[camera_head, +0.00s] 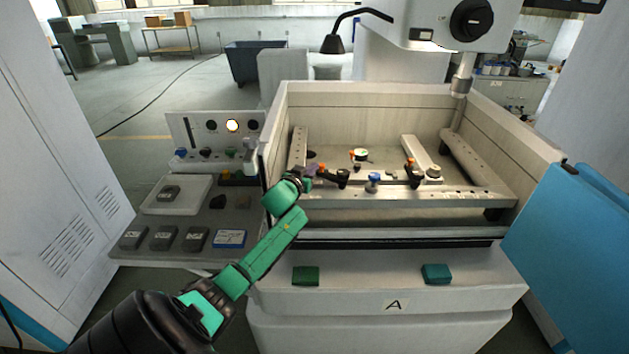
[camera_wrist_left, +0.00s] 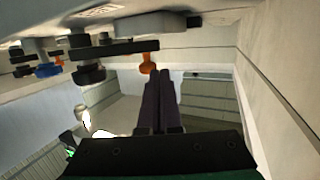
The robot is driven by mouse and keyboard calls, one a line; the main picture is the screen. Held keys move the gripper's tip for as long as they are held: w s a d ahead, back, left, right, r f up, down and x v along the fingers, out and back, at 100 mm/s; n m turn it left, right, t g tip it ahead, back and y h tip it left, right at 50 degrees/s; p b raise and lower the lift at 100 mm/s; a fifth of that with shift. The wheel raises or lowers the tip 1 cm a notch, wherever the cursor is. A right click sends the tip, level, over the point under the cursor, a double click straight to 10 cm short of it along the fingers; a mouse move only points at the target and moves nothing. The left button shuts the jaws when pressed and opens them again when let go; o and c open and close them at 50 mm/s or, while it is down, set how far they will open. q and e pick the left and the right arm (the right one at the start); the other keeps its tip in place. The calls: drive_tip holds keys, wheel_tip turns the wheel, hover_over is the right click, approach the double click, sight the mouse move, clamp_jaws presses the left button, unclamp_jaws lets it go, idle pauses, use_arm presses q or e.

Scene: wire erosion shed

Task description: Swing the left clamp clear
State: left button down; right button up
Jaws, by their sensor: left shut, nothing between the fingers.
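The left clamp (camera_head: 341,176) is a black arm with an orange tip at the left of the front rail in the machine tank. In the left wrist view the clamp (camera_wrist_left: 113,50) shows as a black bar with black knobs, and its orange end (camera_wrist_left: 149,62) is right by my fingertips. My left gripper (camera_head: 311,170) reaches over the tank's left front corner, just left of the clamp. Its dark fingers (camera_wrist_left: 163,74) are shut together and hold nothing. I cannot tell whether they touch the orange end. My right gripper is out of view.
A second black clamp with an orange top (camera_head: 414,173) and a blue knob (camera_head: 374,182) sit to the right on the rail. The tank wall (camera_head: 275,130) rises on the left. The machine head (camera_head: 440,25) hangs above. A control panel (camera_head: 215,137) stands left.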

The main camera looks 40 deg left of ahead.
use_arm(q)
drive_tip(key=b+x, duration=0.1)
drive_tip(key=x, duration=0.2)
drive_tip(key=shift+w+a, duration=0.2)
drive_tip(key=shift+w, duration=0.25)
drive_tip(key=shift+w+b, duration=0.35)
drive_tip(key=shift+w, duration=0.6)
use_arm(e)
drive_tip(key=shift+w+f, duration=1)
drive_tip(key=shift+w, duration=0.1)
use_arm(q)
drive_tip(key=shift+r, duration=0.1)
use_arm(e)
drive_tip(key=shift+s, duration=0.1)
use_arm(q)
drive_tip(key=shift+s, duration=0.15)
